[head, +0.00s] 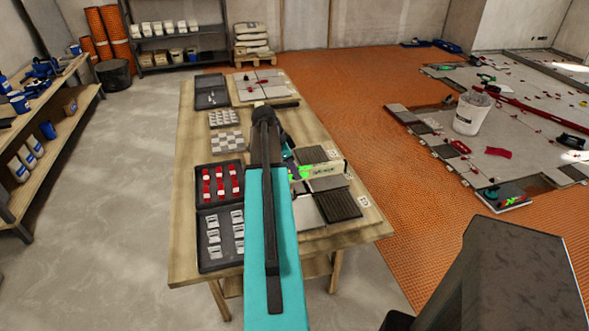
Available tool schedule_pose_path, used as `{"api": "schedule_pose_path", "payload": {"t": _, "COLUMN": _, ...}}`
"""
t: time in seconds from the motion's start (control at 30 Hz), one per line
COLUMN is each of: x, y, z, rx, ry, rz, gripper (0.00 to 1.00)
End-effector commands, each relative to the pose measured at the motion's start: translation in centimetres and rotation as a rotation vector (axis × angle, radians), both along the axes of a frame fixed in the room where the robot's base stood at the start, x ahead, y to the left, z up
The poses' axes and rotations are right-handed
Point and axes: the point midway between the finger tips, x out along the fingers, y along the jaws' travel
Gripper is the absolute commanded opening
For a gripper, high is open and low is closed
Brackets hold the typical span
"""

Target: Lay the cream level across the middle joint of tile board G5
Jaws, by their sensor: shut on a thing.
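The cream level (326,170), a bar with bright green marks, shows at the right of my arm over the near right part of the workbench. My gripper (293,172) is shut on its left part; my arm hides much of the jaws. Below the level is a tile board with dark ribbed tiles (339,205) and a small white label (363,201), too small to read. The level crosses over this board near the line between its tiles. I cannot tell whether it touches them. My arm hides the board's left part.
The wooden workbench (188,150) also holds a black tray of red and grey clips (197,205), mosaic sheets (226,142) and a pale tile board (259,84) at the far end. A shelf (62,107) stands left. A white bucket (471,113) stands on the floor tiles at right.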

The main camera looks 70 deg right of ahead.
Motion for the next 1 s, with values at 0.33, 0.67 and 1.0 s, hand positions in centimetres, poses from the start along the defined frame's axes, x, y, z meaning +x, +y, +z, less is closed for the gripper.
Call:
{"api": "schedule_pose_path", "payload": {"t": 0.33, "x": 0.0, "y": 0.0, "z": -3.0, "rx": 0.001, "ry": 0.001, "rz": 0.0, "gripper": 0.0}}
{"api": "schedule_pose_path", "payload": {"t": 0.67, "x": 0.1, "y": 0.0, "z": -4.6, "rx": 0.0, "ry": 0.001, "rz": 0.001, "gripper": 0.0}}
{"api": "schedule_pose_path", "payload": {"t": 1.0, "x": 0.1, "y": 0.0, "z": -4.8, "rx": 0.0, "ry": 0.0, "rz": 0.001, "gripper": 0.0}}
